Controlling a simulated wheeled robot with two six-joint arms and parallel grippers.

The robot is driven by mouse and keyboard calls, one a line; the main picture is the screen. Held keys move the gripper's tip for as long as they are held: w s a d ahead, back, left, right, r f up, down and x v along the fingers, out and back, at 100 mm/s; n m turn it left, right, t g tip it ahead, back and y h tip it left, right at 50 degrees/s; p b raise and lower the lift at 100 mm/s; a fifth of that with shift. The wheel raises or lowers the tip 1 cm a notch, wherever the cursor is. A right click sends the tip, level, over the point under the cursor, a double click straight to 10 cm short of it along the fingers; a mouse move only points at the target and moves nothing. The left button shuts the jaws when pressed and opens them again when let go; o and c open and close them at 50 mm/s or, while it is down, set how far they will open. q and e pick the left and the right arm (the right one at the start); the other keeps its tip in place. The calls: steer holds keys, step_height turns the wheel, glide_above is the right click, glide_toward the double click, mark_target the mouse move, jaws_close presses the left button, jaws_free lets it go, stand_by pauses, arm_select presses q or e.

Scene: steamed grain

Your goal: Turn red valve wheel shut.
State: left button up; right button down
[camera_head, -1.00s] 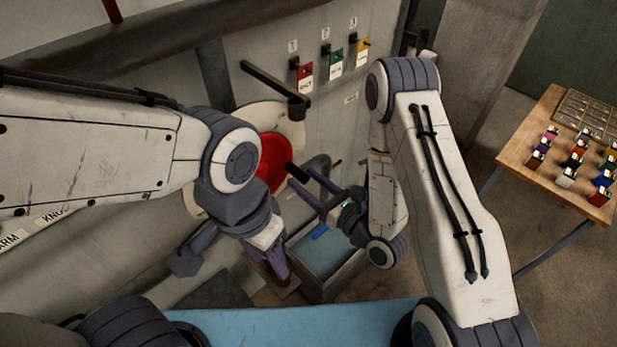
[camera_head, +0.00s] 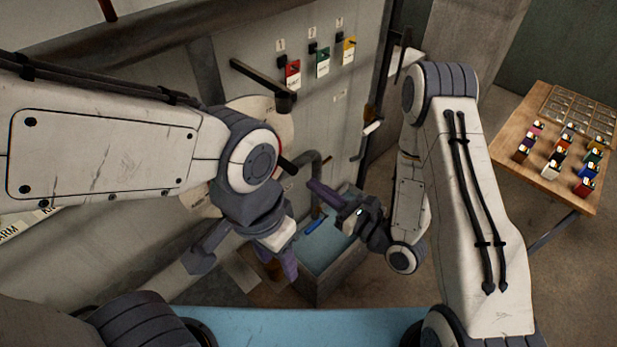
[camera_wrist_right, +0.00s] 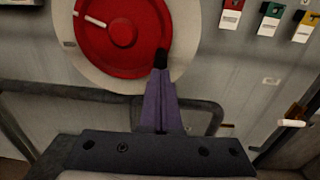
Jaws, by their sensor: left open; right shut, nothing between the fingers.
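The red valve wheel (camera_wrist_right: 122,35) shows in the right wrist view on a pale round plate (camera_wrist_right: 72,45), with a white bar on its upper left. A dark peg (camera_wrist_right: 161,58) shows at its lower right rim. In the head view my left arm hides nearly all of the wheel; the dark peg (camera_head: 287,165) sticks out past the arm. My right gripper (camera_head: 312,185) is shut and empty, its purple fingers (camera_wrist_right: 161,85) pointing toward the peg with a gap. My left gripper (camera_head: 279,268) is open and empty, pointing down below the wheel.
Red, green and yellow tags (camera_head: 322,62) hang on the wall beside a dark lever (camera_head: 262,80). Pipes run by the wheel. A blue-lined bin (camera_head: 335,245) stands below my right gripper. A wooden table (camera_head: 520,165) with small coloured blocks is at right.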

steer(key=w+d+r+n+g+b, duration=0.1)
steer(key=r+n+b, duration=0.25)
steer(key=n, duration=0.65)
steer(key=w+d+r+n+g+h+b, duration=0.15)
steer(key=n+b, duration=0.25)
steer(key=n, duration=0.6)
steer(key=w+d+r+n+b, duration=0.1)
steer(key=r+n+b, duration=0.25)
steer(key=n, duration=0.75)
steer(key=shift+w+a+f+p, duration=0.35)
steer(key=shift+w+a+f, duration=0.55)
steer(key=shift+a, duration=0.6)
steer(key=shift+w+a+f+p, duration=0.35)
steer(key=shift+w+a+f, duration=0.2)
steer(key=shift+a+f, duration=0.8)
steer(key=shift+w+a+f+p, duration=0.35)
steer(key=shift+w+a+f, duration=0.45)
steer(key=shift+a, duration=0.9)
steer(key=shift+a, duration=0.1)
